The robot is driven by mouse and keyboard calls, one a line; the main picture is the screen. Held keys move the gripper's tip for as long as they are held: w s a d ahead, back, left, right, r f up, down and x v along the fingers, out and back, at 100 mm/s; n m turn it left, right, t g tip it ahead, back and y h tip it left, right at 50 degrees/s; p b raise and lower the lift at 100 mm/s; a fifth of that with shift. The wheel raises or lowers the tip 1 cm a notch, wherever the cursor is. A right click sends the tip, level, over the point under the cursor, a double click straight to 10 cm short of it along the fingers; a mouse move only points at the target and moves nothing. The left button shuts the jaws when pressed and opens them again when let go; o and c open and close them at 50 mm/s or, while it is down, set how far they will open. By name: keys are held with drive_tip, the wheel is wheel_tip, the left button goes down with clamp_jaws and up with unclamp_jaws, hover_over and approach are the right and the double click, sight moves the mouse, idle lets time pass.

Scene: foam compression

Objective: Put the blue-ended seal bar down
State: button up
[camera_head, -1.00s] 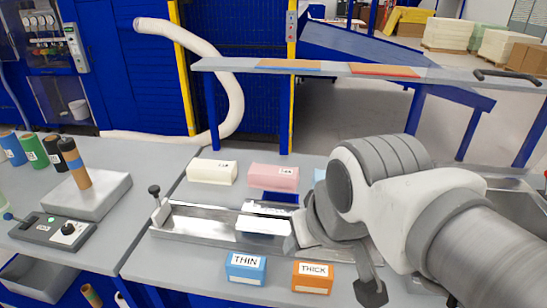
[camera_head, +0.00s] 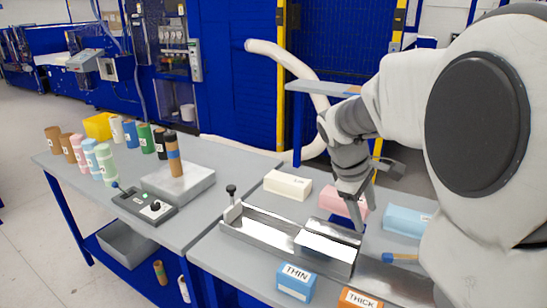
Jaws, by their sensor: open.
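A small bar with a blue end (camera_head: 388,257) and a tan part beside it lies at the right of the bench, just right of the metal trough. It looks like the blue-ended seal bar, but my arm partly borders it and its far end is hard to make out. My gripper (camera_head: 356,216) points down over the back edge of the metal trough (camera_head: 262,236), in front of the pink block (camera_head: 345,201). It is open, with nothing seen between its fingers. It is apart from the blue-ended bar, to its upper left.
A cream block (camera_head: 287,185) and a light blue block (camera_head: 406,221) stand along the back. The blue THIN box (camera_head: 296,282) and orange THICK box (camera_head: 358,299) stand in front. A left table (camera_head: 190,228) holds several rolls and a control box (camera_head: 143,203). My arm hides the right side.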

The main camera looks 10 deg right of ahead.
drive_tip(key=w+d+f+n+g+h, duration=0.2)
drive_tip(key=w+d+f+n, duration=0.1)
drive_tip(key=w+d+f, duration=0.35)
drive_tip(key=n+g+h, duration=0.2)
drive_tip(key=n, duration=0.2)
approach(418, 256)
drive_tip(key=shift+s+d+f, duration=0.95)
drive_tip(key=shift+d+f, duration=0.15)
drive_tip(key=shift+f, duration=0.1)
drive_tip(key=shift+w+p+x, duration=0.2)
drive_tip(key=shift+x, duration=1.1)
drive_tip(key=shift+w+p+x, duration=0.15)
drive_tip(key=shift+x, duration=1.2)
drive_tip(key=shift+d, duration=0.1)
clamp_jaws()
